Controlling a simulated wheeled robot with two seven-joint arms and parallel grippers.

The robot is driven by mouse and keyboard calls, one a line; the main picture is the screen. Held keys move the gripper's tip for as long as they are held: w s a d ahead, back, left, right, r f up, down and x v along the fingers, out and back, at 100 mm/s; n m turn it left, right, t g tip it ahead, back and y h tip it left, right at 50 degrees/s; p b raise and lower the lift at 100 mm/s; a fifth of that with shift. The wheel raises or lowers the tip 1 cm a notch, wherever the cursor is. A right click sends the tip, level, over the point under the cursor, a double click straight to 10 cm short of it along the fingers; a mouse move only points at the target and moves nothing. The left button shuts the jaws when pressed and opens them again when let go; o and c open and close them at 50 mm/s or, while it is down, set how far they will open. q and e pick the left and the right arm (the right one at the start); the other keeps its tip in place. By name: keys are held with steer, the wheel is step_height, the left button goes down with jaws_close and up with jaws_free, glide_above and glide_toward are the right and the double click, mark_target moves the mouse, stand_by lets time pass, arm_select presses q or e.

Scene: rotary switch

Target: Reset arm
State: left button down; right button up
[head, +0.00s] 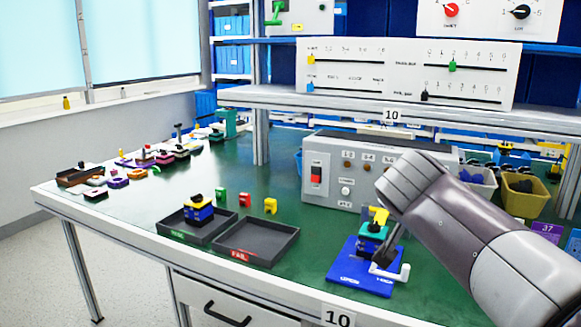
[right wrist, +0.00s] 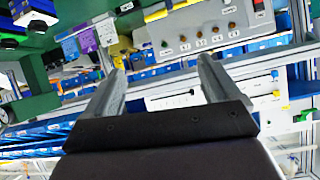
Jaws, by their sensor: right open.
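A rotary switch with a teal and blue body (head: 373,232) and a yellow top (head: 379,215) sits upright on a blue fixture (head: 349,272). The fixture has a white L-shaped handle (head: 390,271) at its right. My right arm comes in from the right above the fixture. In the head view I cannot clearly make out its fingers; a dark grey part beside the switch may belong to the fixture or to my arm. In the right wrist view my right gripper (right wrist: 162,68) has its two fingers wide apart with nothing between them. My left gripper is not in view.
A dark tray (head: 184,238) holds a blue, black and yellow switch (head: 200,209); the FAIL tray (head: 274,253) is empty. A grey control box (head: 326,195) stands behind the fixture. Bins (head: 526,200) are at the right. Green bench top is free left of the box.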

steer(key=s+a+f+n+g+y+b, duration=0.15)
steer(key=f+n, duration=0.25)
steer(key=f, duration=0.7)
steer(key=s+a+f+n+g+y+b, duration=0.1)
steer(key=s+a+f+n+g+y, duration=0.2)
steer(key=f, duration=0.9)
arm_select(q)
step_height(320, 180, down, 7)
steer(key=b, duration=0.5)
arm_select(e)
steer(key=s+d+f+g+y, duration=0.1)
steer(key=s+f+g, duration=0.1)
steer(key=s+f, duration=0.65)
steer(key=s+d+f+g, duration=0.1)
steer(key=s+f+g, duration=0.3)
steer(key=f, duration=0.8)
arm_select(q)
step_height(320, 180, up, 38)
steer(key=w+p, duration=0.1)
steer(key=p, duration=3.7)
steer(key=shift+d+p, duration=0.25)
steer(key=shift+p, duration=0.05)
arm_select(e)
step_height(320, 180, up, 38)
steer(key=s+t, duration=0.1)
steer(key=shift+d, duration=0.25)
steer(key=shift+r, duration=0.1)
